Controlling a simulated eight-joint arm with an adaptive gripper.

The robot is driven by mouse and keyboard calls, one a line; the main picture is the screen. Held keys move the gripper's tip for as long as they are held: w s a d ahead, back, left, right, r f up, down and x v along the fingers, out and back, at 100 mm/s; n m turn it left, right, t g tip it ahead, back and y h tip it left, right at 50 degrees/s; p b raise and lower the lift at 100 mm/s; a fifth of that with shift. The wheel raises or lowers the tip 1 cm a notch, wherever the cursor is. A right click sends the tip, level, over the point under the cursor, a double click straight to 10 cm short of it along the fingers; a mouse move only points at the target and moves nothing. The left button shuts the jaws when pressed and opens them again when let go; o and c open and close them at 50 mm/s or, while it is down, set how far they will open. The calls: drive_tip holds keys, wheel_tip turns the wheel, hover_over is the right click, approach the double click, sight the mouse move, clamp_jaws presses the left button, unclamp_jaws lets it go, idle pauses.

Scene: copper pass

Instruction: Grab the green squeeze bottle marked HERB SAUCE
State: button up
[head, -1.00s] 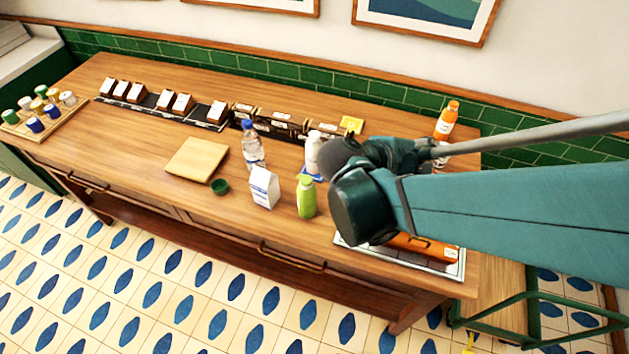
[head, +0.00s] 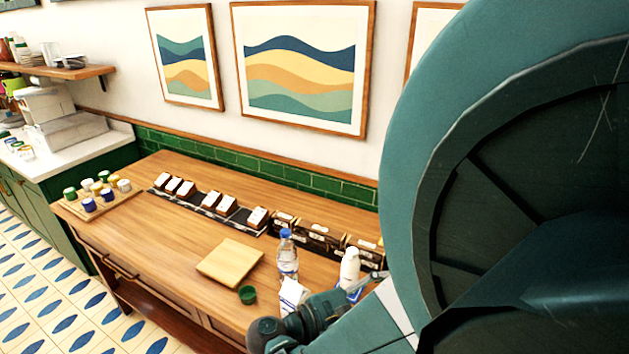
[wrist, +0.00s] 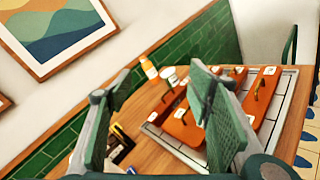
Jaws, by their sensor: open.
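The green squeeze bottle does not show in either current view; in the head view my arm covers the part of the counter to the right of the white carton. My gripper (wrist: 158,80) shows in the wrist view with its two fingers spread wide apart and nothing held between them. It faces the back right of the counter. An orange bottle (wrist: 149,68) stands beyond the fingers, near the green tiles.
A clear water bottle (head: 287,257), white carton (head: 290,297), white bottle (head: 349,267), small green bowl (head: 247,295) and wooden board (head: 230,262) are on the counter (head: 175,235). My arm fills the head view's right side.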

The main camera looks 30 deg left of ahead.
drive_tip(key=s+a+f+n+y, duration=0.1)
drive_tip(key=a+f+n, duration=0.1)
drive_tip(key=a, duration=0.2)
drive_tip(key=s+a+f+n+t+y+b, duration=0.1)
drive_tip(key=a+f+n, duration=0.1)
drive_tip(key=a, duration=0.3)
drive_tip(key=s+a+f+n+t+b, duration=0.1)
drive_tip(key=s+a+f+n, duration=0.1)
drive_tip(key=a, duration=0.3)
drive_tip(key=shift+f+y, duration=0.3)
drive_tip(key=shift+y, duration=0.1)
drive_tip(key=s+a+f, duration=0.1)
drive_tip(key=f, duration=0.1)
drive_tip(key=s+a+f+n+b, duration=0.1)
drive_tip(key=s+f, duration=0.1)
drive_tip(key=s+a+f+n+b, duration=0.1)
drive_tip(key=f, duration=0.2)
drive_tip(key=shift+s+a+t, duration=0.15)
drive_tip(key=shift+s+t, duration=0.15)
drive_tip(key=shift+t, duration=0.1)
drive_tip(key=shift+w+r, duration=0.1)
drive_tip(key=shift+w, duration=0.05)
drive_tip(key=shift+x, duration=1.25)
drive_tip(key=shift+d+b+x, duration=0.25)
drive_tip(key=shift+b+x, duration=0.4)
drive_tip(key=shift+x, duration=1.95)
drive_tip(key=shift+c, duration=0.5)
drive_tip(key=c, duration=1.1)
